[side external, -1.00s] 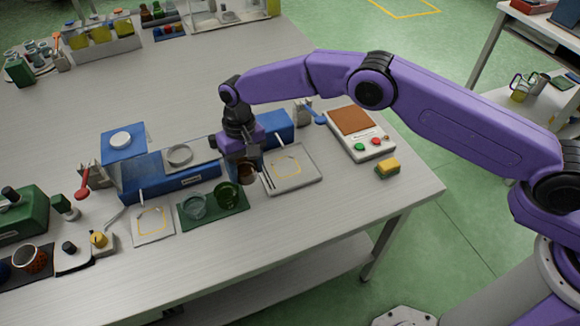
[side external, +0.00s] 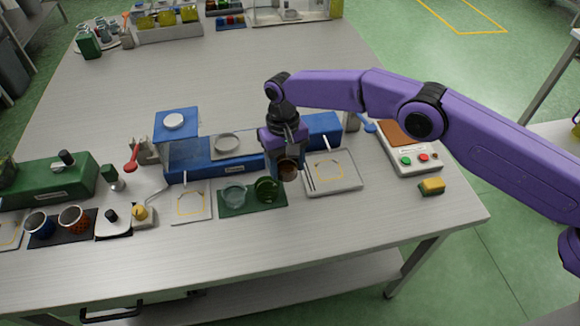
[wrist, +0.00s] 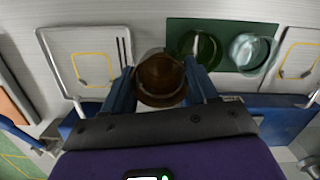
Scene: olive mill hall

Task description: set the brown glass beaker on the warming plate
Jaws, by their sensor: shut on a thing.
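The brown glass beaker (side external: 288,171) is held between the blue fingers of my gripper (side external: 285,164), which is shut on it. In the wrist view the beaker (wrist: 160,78) sits between both fingers, its mouth facing the camera. It hangs over the gap between the green mat and a pale tray; its exact height is hard to tell. A white unit with a brown top plate (side external: 395,131) and green and red buttons, which looks like the warming plate, stands to the right. Its top appears bare. Its brown top shows partly at the wrist view's left edge (wrist: 13,104).
A green mat (side external: 224,209) holds a clear and a green glass vessel left of my gripper. The pale tray (side external: 350,186) with a yellow outline lies to the right. A blue bench unit (side external: 190,170) stands behind.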

